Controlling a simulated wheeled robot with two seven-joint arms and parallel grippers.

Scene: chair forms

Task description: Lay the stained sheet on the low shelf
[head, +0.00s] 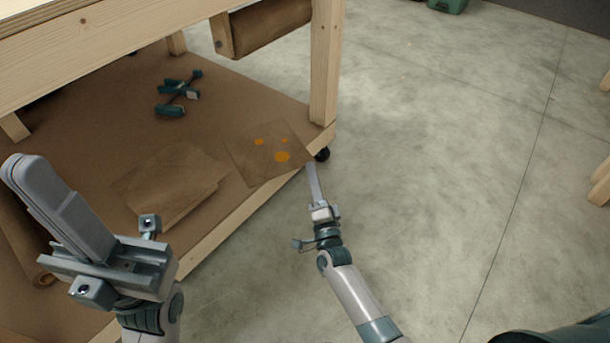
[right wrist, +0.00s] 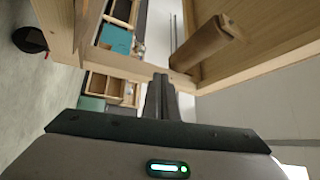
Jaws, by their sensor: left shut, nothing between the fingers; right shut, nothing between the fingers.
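The stained sheet (head: 262,168) is brown with several orange spots. It lies on the low shelf (head: 265,100) of the wooden bench, near the shelf's right end, with its right corner by the front edge. My right gripper (head: 312,168) is shut and empty, its fingertips right at that corner; I cannot tell whether they touch it. In the right wrist view its fingers (right wrist: 161,90) are together, and the sheet does not show. My left gripper (head: 35,170) is shut and empty, raised in front of the shelf's left part.
Teal clamps (head: 172,98) lie farther back on the shelf. A bench leg (head: 325,75) and a black caster (head: 322,154) stand at the right end. A brown roll (head: 285,27) hangs above.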

